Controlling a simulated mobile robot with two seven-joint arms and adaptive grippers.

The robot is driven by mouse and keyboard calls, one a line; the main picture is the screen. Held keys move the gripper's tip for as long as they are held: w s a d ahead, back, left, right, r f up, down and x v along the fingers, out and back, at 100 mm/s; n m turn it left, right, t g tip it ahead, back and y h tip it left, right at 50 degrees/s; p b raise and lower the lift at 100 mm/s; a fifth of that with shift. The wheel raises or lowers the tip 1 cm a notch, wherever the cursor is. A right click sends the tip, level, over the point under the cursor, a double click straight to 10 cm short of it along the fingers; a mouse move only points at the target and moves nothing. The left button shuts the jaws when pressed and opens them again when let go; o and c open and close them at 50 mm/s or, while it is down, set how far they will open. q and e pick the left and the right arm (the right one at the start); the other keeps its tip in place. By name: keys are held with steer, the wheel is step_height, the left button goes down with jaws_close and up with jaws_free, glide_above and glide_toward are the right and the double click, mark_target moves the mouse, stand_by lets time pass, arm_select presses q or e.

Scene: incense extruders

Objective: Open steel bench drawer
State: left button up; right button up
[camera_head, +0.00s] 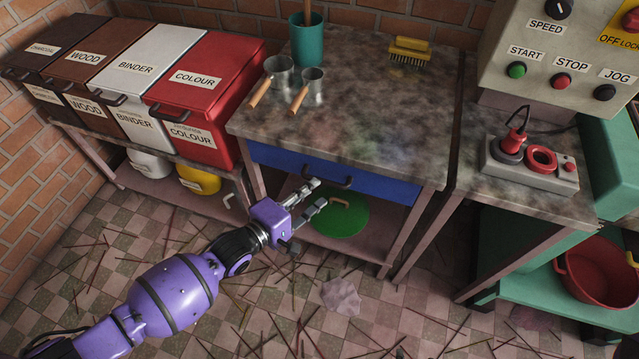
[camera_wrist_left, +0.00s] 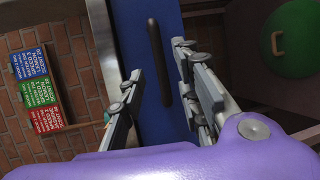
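The steel bench (camera_head: 340,110) has a blue drawer (camera_head: 385,187) under its top, and the drawer front looks flush with the bench. Its dark bar handle (camera_head: 328,179) is on the front, and it also shows in the left wrist view (camera_wrist_left: 156,50). My left gripper (camera_head: 318,193) is open in front of the drawer, near the handle. In the left wrist view the handle appears between the two spread fingers. I cannot tell how much gap is left between fingertips and handle. My right gripper is in neither view.
A green round lid (camera_head: 338,220) lies on the shelf below the drawer. Metal scoops (camera_head: 313,88), a teal pot (camera_head: 306,45) and a brush (camera_head: 410,50) are on the bench top. Labelled bins (camera_head: 200,90) stand left; a control panel (camera_head: 560,60) stands right. Sticks litter the floor.

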arm_select(q)
steer(key=shift+x, duration=2.2)
jaws_close()
